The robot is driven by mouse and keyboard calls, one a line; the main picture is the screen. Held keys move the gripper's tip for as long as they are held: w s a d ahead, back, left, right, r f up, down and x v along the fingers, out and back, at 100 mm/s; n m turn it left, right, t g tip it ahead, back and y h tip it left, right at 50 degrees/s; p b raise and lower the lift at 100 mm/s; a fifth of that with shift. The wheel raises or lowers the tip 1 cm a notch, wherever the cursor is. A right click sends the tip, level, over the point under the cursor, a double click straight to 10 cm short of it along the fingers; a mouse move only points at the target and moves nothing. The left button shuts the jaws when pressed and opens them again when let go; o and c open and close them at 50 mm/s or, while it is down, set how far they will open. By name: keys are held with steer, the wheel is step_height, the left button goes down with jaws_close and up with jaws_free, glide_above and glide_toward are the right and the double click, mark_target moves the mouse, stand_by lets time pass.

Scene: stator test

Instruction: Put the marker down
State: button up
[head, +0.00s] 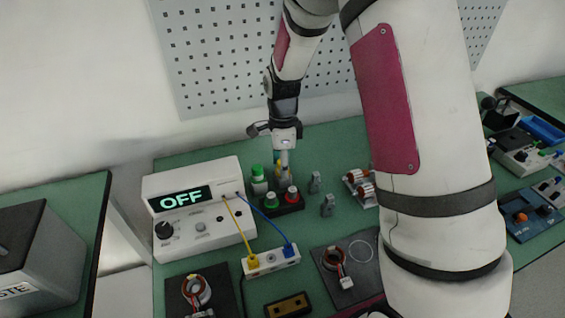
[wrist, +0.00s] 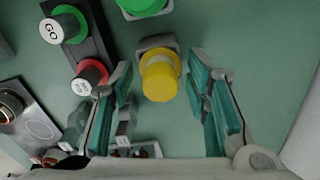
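A yellow round-topped piece (wrist: 159,82), seemingly the marker, stands in a grey square holder (wrist: 157,44) in the wrist view. It also shows in the head view (head: 277,170), partly hidden by my gripper. My gripper (wrist: 161,66) has its teal-padded fingers on either side of the yellow piece, with a visible gap on both sides. The fingers are apart and hold nothing that I can see. In the head view my gripper (head: 284,160) points down at the back of the green bench. The lower part of the yellow piece is hidden.
A green-topped piece (head: 257,171) stands beside the yellow one. A black button box (head: 289,207) with GO (wrist: 54,29) and a red button is close by on the left in the wrist view. A white instrument (head: 204,238) reads OFF. Small grey posts (head: 327,205) stand to the right.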

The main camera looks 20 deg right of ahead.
steer(key=s+r+n+t, duration=0.1)
steer(key=s+r+n, duration=0.15)
steer(key=r, duration=0.75)
steer(key=s+r+n, duration=0.2)
steer(key=s+r, duration=0.1)
steer(key=r, duration=0.6)
steer(key=s+r+n+t, duration=0.1)
steer(key=s+r+n, duration=0.1)
steer(key=s+n, duration=0.6)
steer(key=s+r+n+t, duration=0.2)
steer(key=s+n, duration=0.6)
steer(key=s, duration=0.7)
steer(key=shift+s+d+r, duration=0.15)
steer(key=shift+s+r, duration=0.05)
steer(key=shift+r, duration=0.35)
steer(key=shift+r+p, duration=0.6)
